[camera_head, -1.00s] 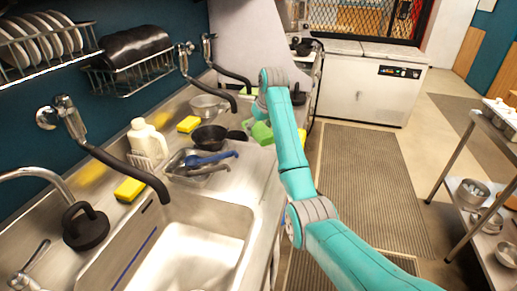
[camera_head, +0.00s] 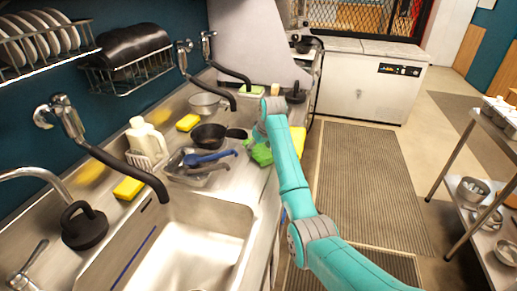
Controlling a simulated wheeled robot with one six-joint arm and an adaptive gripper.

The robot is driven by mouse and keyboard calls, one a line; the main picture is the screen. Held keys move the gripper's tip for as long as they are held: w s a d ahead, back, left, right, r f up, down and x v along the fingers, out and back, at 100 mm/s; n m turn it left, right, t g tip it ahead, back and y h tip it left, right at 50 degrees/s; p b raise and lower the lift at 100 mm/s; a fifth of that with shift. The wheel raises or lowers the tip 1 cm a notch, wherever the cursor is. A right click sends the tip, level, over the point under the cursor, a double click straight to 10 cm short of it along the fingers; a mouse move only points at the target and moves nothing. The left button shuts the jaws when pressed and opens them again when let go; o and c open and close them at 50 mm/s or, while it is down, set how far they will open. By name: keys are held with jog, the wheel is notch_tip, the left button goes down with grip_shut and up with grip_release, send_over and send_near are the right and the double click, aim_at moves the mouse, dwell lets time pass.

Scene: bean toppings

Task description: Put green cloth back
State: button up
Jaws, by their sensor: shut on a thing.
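The green cloth (camera_head: 261,153) is crumpled at the right edge of the steel counter, beyond the sink. My gripper (camera_head: 260,139) is at the end of the arm, mostly hidden by the wrist. It is shut on the green cloth. Whether the cloth touches the counter is hard to tell.
A black pan (camera_head: 209,136) and a tray with blue-handled utensils (camera_head: 195,168) lie left of the cloth. The sink (camera_head: 195,245) is nearer. Yellow sponges (camera_head: 188,122), a white jug (camera_head: 146,140) and hanging black hoses crowd the wall side. Floor mats lie right.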

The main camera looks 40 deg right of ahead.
jog(key=o, duration=1.4)
jog(key=shift+f, duration=0.1)
jog(key=v, duration=1.2)
